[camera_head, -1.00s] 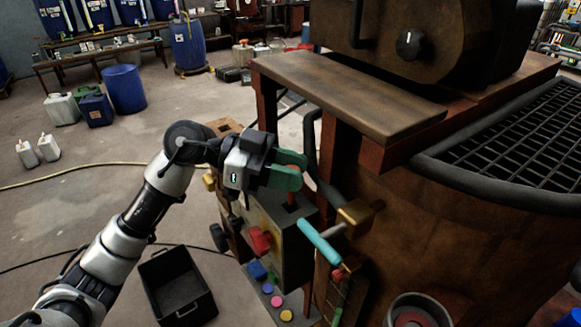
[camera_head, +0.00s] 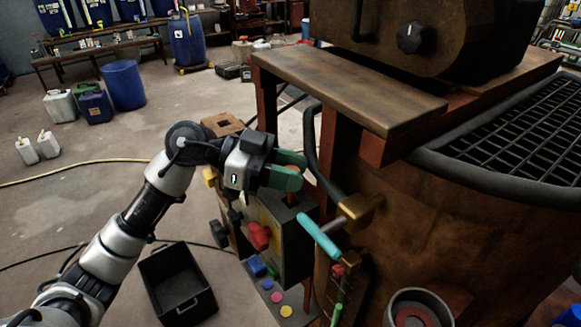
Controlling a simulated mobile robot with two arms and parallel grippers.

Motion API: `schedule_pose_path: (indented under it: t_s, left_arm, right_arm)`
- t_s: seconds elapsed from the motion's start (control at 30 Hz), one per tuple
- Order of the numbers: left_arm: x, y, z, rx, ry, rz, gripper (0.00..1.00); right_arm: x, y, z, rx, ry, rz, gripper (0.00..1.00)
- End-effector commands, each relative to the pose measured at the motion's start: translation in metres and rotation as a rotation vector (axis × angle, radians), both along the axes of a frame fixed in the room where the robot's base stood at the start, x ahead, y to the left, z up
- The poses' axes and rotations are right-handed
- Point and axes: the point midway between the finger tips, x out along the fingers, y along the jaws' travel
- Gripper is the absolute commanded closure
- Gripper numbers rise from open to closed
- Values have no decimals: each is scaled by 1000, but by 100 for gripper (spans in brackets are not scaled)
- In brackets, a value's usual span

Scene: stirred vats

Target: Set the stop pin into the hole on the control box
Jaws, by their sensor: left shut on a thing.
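The control box (camera_head: 296,251) is a dark box with a yellowish front, low beside the rusty vat. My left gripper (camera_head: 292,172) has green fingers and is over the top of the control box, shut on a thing. A small orange-red piece (camera_head: 291,199) shows just below the fingers, which fits the stop pin. The rest of it is hidden by the fingers. I cannot tell whether its lower end touches the box. The hole is not clearly visible. My right gripper is not in view.
A turquoise-handled lever (camera_head: 318,236) and a brass block (camera_head: 355,208) stick out right of the control box. A red knob (camera_head: 258,236) is on the box front. A black crate (camera_head: 178,284) lies on the floor.

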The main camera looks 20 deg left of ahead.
Motion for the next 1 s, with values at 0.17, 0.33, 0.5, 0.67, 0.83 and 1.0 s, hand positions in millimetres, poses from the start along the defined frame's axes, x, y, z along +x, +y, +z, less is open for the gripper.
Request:
schedule_pose_path:
  t_s: [0.17, 0.33, 0.5, 0.67, 0.83, 1.0]
  left_arm:
    - [0, 0, -4, 0, 1, 0, 92]
    - [0, 0, -8, 0, 1, 1, 92]
    - [0, 0, -11, 0, 1, 1, 92]
    - [0, 0, -14, 0, 1, 1, 92]
    - [0, 0, -17, 0, 0, 1, 92]
    - [0, 0, -21, 0, 1, 1, 92]
  right_arm:
    - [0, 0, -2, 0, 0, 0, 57]
    - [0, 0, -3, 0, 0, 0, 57]
    - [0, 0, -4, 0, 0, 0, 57]
    - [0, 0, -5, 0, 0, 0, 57]
    - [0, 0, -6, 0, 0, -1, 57]
    - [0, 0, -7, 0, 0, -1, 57]
